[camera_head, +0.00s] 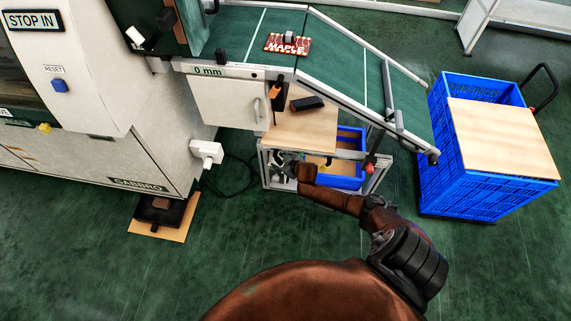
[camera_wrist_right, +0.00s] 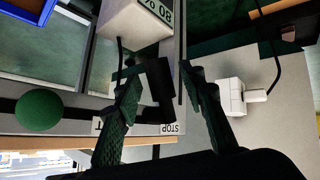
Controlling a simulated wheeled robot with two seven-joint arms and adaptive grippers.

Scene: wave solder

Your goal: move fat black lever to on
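The fat black lever (camera_wrist_right: 160,85) shows in the right wrist view, on a grey frame with a STOP label (camera_wrist_right: 172,128) near its lower end. My right gripper (camera_wrist_right: 162,112) is open, with one green-lit finger on each side of the lever. The left-hand finger in that view appears close to the lever; I cannot tell whether it touches. In the head view my right gripper (camera_head: 283,171) is at the metal frame under the sloped conveyor, and the lever cannot be made out there. My left gripper is in neither view.
A green round knob (camera_wrist_right: 39,112) and a box marked 80 % (camera_wrist_right: 140,18) are near the lever. A white plug (camera_wrist_right: 232,97) is on the other side. In the head view, a blue bin (camera_head: 345,178) is under the conveyor and a blue crate (camera_head: 440,180) stands right.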

